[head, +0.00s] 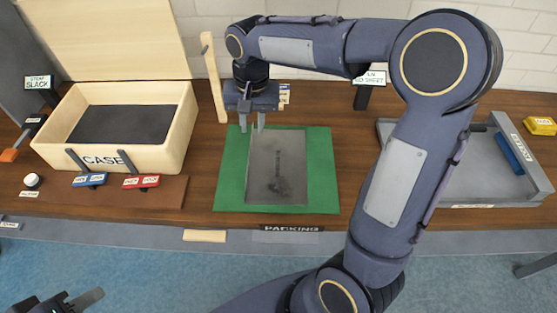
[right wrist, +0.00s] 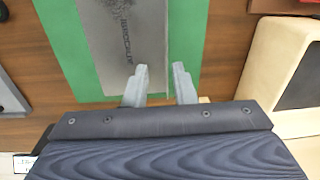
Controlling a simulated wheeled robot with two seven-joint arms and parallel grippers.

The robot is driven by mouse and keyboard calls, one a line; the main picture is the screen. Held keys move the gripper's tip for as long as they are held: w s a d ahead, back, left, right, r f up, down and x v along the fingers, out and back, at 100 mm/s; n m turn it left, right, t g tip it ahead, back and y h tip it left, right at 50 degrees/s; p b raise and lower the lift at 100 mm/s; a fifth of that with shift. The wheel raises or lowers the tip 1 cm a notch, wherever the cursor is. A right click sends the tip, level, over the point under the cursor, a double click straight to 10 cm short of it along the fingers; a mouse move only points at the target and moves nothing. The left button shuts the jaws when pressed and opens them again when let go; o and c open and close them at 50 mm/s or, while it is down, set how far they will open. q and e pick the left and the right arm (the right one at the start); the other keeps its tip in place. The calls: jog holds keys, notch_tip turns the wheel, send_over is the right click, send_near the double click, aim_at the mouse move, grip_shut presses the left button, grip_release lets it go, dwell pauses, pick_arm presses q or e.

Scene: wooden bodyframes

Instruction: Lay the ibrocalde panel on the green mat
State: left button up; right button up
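The ibrocalde panel (head: 270,160) is a grey rectangular sheet with dark lettering. It lies flat on the green mat (head: 227,178), with green showing on both sides and a thin strip at the near edge. In the right wrist view the panel (right wrist: 112,20) and mat (right wrist: 60,35) also show, with the lettering readable in part. My right gripper (head: 253,126) is above the mat's far left part, beside the panel's far left corner. My left gripper (head: 75,299) is only partly visible at the bottom left corner.
A cream case (head: 175,148) with a dark inside stands at left, with blue (head: 90,180) and red (head: 142,181) blocks in front. A grey tray (head: 470,185) holding a blue bar (head: 510,155) is at right. A wooden upright (head: 213,80) stands beside my right gripper.

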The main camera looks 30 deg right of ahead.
jog(key=s+n+t+y, duration=0.3)
jog(key=s+n+t, duration=0.1)
jog(key=s, duration=1.7)
jog(key=shift+s+t, duration=0.35)
jog(key=shift+t, duration=0.25)
jog(key=shift+f, duration=0.1)
